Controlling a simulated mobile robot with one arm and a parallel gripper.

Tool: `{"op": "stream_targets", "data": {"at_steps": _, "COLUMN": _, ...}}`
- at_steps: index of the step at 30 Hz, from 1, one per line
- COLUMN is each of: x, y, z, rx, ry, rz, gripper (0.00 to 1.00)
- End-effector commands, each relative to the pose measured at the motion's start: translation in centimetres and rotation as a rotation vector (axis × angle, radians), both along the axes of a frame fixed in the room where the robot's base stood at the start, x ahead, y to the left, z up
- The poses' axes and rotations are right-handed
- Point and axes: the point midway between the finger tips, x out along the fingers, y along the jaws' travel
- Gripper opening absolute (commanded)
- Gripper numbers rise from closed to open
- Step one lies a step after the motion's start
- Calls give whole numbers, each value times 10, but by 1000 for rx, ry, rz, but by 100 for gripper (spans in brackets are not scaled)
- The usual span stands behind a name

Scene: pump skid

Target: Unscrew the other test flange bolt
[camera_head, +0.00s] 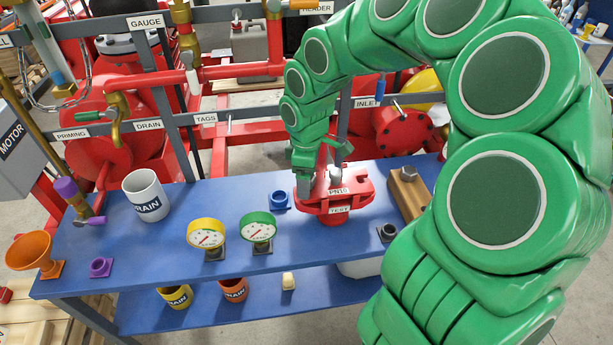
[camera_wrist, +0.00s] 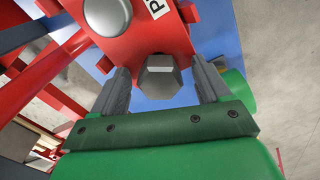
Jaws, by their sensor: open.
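My gripper (camera_head: 322,168) is at the far left side of the flange. In the wrist view its two grey fingers stand open on either side of the bolt head, with a visible gap at each side. In the head view my gripper hides most of this bolt. Another hex bolt (camera_head: 408,174) sits upright in a wooden block (camera_head: 405,196) to the right.
The yellow gauge (camera_head: 206,233), green gauge (camera_head: 258,227), white DRAIN mug (camera_head: 147,194) and a blue fitting (camera_head: 280,201) stand left of the flange. A dark socket (camera_head: 387,231) stands at right. Red and grey pipework (camera_head: 240,72) rises behind the bench.

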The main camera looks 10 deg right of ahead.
Motion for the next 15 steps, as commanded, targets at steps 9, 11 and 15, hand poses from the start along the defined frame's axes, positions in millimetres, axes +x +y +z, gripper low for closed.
{"op": "stream_targets", "data": {"at_steps": 9, "x": 0, "y": 0, "z": 9, "rx": 1, "ry": -1, "rz": -1, "gripper": 76}}
{"op": "stream_targets", "data": {"at_steps": 11, "x": 0, "y": 0, "z": 15, "rx": 0, "ry": -1, "rz": 0, "gripper": 76}}
{"op": "stream_targets", "data": {"at_steps": 15, "x": 2, "y": 0, "z": 34, "rx": 1, "ry": -4, "rz": 0, "gripper": 76}}
